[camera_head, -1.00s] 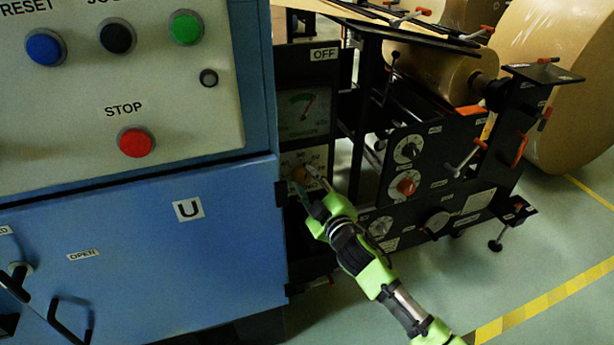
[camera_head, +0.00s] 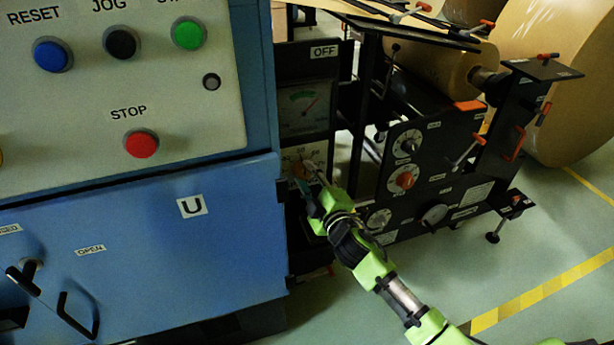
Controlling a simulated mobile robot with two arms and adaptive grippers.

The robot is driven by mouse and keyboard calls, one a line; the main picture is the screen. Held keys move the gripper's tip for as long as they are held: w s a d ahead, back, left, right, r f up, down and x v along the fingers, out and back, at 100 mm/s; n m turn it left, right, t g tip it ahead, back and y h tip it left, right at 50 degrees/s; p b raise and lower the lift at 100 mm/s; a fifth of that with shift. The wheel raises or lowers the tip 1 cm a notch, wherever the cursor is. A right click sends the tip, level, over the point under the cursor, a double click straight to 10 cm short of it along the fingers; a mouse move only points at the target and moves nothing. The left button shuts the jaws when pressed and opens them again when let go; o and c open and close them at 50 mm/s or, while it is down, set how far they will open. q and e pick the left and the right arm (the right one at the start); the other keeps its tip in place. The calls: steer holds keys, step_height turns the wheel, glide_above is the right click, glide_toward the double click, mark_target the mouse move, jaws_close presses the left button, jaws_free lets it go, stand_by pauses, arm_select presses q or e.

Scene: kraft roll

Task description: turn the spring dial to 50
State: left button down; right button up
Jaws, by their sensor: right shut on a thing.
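The spring dial (camera_head: 315,151) is a pale scale plate with numbers, low on the dark panel just right of the blue cabinet. An orange-brown knob (camera_head: 301,170) sits at its middle. My right gripper (camera_head: 307,177) reaches up from the lower right, its fingers shut on the knob. The fingers and wrist cover the lower part of the dial, and I cannot read where the knob points. A gauge (camera_head: 304,106) with a green arc and a red needle is above the dial. My left gripper is not in view.
The blue cabinet (camera_head: 150,250) with a button panel (camera_head: 100,90) stands close on the left. Green floor (camera_head: 420,260) with yellow tape is clear at lower right.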

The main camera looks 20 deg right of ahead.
steer(key=o, duration=1.1)
steer(key=shift+s, duration=0.1)
steer(key=s+d, duration=0.1)
steer(key=s, duration=1)
steer(key=shift+s+r, duration=0.35)
